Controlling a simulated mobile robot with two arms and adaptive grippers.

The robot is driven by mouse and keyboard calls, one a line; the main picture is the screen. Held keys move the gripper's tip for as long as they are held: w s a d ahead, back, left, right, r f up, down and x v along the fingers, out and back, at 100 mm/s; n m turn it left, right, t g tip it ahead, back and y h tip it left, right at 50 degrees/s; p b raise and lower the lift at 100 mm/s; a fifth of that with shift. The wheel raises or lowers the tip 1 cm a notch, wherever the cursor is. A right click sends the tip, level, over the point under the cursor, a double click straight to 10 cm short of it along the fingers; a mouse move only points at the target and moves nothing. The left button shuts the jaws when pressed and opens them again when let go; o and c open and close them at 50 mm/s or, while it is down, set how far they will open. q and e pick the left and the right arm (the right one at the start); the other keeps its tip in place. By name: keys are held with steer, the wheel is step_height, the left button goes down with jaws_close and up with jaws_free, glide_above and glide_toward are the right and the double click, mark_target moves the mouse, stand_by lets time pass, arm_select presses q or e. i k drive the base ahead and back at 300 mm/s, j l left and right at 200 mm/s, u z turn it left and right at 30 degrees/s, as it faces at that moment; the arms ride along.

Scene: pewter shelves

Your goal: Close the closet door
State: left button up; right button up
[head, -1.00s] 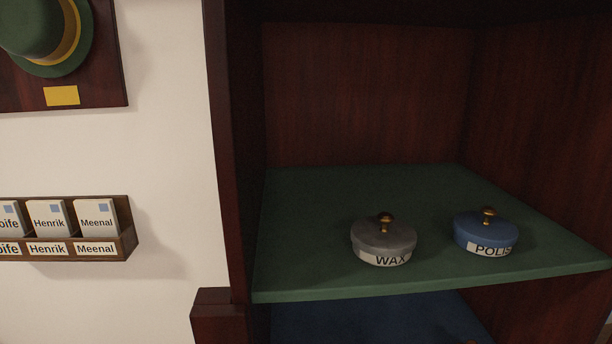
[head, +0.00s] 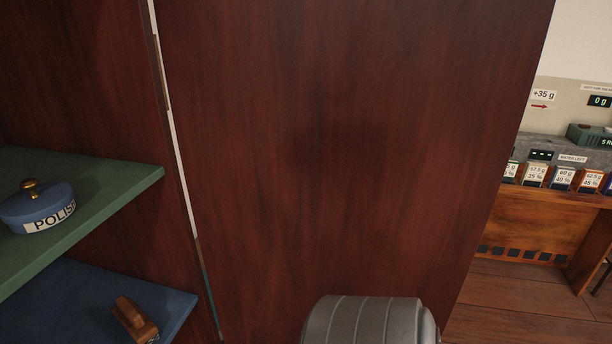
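The closet door (head: 345,130) is a large dark red-brown wood panel filling the middle of the head view. It stands open at the right side of the closet, with a thin light gap along its left edge. The closet's inside wall (head: 70,90) and its green shelf (head: 110,195) show at the left. A grey rounded part of my own body shows at the bottom, in front of the door's lower part; whether it touches the door cannot be told. Neither gripper's fingers are in view.
A blue POLISH tin (head: 38,208) sits on the green shelf. A brown wooden object (head: 134,318) lies on the blue shelf (head: 75,290) below. At the right, a wooden bench (head: 540,222) carries several small labelled boxes (head: 562,178). Wood floor (head: 520,305) is clear before it.

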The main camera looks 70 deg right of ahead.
mark_target(361, 148)
steer(key=k+l+u, duration=0.3)
steer(key=k+l, duration=0.95)
steer(key=l, duration=0.3)
steer(key=k+l+u, duration=0.15)
steer(key=l, duration=0.25)
steer(key=k+l, duration=0.15)
steer(key=l, duration=0.3)
steer(key=k+l+u, duration=0.15)
steer(key=l, duration=0.25)
steer(key=k+l, duration=0.2)
steer(key=l, duration=0.2)
